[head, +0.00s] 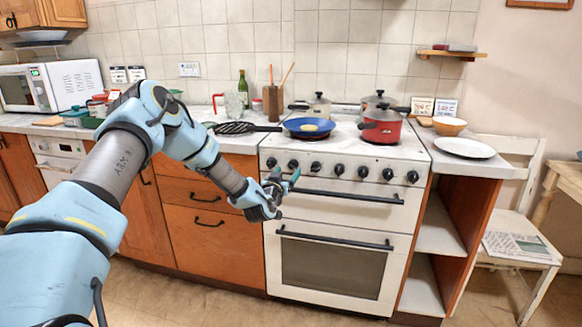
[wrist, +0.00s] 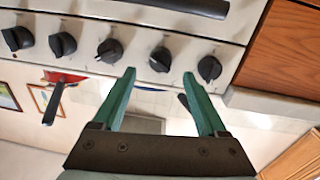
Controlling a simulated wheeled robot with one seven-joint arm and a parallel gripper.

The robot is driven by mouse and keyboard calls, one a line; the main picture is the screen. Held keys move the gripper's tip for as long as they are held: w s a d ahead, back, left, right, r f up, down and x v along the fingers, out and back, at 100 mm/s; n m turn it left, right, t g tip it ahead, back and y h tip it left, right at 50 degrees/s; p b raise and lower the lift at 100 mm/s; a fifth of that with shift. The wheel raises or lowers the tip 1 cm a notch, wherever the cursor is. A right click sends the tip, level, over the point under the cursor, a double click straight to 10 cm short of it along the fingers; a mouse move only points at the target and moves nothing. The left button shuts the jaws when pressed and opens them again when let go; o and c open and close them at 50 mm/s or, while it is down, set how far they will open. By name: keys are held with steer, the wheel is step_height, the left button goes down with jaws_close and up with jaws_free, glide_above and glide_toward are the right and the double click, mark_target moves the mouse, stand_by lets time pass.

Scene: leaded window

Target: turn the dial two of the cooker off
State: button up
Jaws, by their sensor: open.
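The white cooker (head: 345,215) has a row of several black dials along its front panel. The second dial from the left (head: 292,165) shows near my gripper. My gripper (head: 286,178) is in front of the panel's left end, open and empty. In the wrist view, which is turned over, that dial (wrist: 160,59) appears between and just beyond the green fingertips (wrist: 159,74). Its ridge looks slanted. The end dial (wrist: 209,68) is to its right there, and another dial (wrist: 110,50) to its left. I see no finger touching a dial.
A blue pan (head: 308,127) and a red pot (head: 381,126) stand on the hob, with more pots behind. The oven handle (head: 350,197) juts out below the dials. A black slotted utensil (head: 240,128) lies left of the hob. The floor before the cooker looks clear.

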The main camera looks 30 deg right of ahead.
mark_target(291, 167)
steer(key=shift+p+x, duration=0.35)
steer(key=shift+x, duration=1.95)
steer(key=shift+a, duration=0.1)
jaws_close()
